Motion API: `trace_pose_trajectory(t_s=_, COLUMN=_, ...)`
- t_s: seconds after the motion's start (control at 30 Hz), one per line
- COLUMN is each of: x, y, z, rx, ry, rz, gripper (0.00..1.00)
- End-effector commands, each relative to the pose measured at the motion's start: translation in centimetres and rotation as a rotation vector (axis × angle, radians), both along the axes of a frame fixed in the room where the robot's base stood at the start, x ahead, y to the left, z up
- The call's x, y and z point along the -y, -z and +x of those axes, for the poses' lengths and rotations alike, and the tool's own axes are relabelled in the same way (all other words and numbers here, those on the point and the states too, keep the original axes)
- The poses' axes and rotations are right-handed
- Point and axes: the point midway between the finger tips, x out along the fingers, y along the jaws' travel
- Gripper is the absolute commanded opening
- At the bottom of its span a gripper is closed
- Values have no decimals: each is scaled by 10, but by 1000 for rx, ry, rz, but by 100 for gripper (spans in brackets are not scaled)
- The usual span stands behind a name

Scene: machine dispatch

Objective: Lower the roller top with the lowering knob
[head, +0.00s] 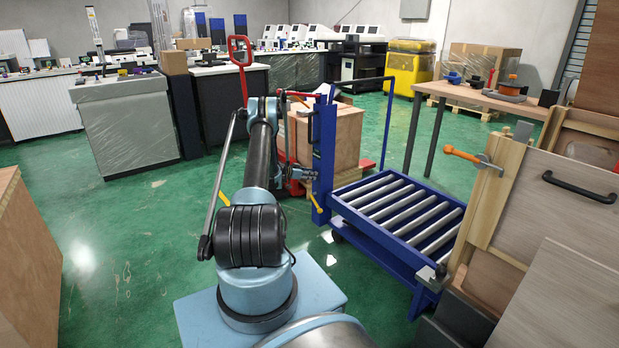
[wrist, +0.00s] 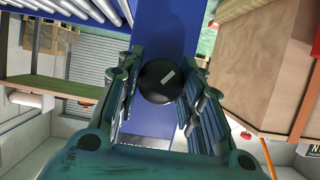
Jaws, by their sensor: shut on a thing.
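The roller top (head: 408,232), a blue frame with several silver rollers, lies to the right of my arm in the head view. It also shows at the upper left of the wrist view (wrist: 72,12). A blue post (head: 323,160) stands at its near-left end. In the wrist view a round black knob (wrist: 159,82) with a pale mark sits on the blue post, between the fingers of my gripper (wrist: 162,76). My gripper is shut on this knob. In the head view my gripper (head: 308,175) is at the post, and the knob is hidden there.
A wooden crate (head: 345,135) stands behind the post. Wooden panels with a black handle (head: 580,188) crowd the right side. A workbench (head: 480,96) stands at the back right. The green floor (head: 130,235) to the left is clear.

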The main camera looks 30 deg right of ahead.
Motion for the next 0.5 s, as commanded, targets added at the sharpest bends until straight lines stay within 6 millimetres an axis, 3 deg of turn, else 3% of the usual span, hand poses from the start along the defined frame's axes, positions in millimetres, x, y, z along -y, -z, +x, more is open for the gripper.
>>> trace_pose_trajectory(t_s=0.27, x=0, y=-1, z=1, rx=70, ry=-3, rz=4, gripper=10)
trace_pose_trajectory(t_s=0.5, x=1, y=-1, z=-1, rx=241, ry=-3, rz=18, gripper=10)
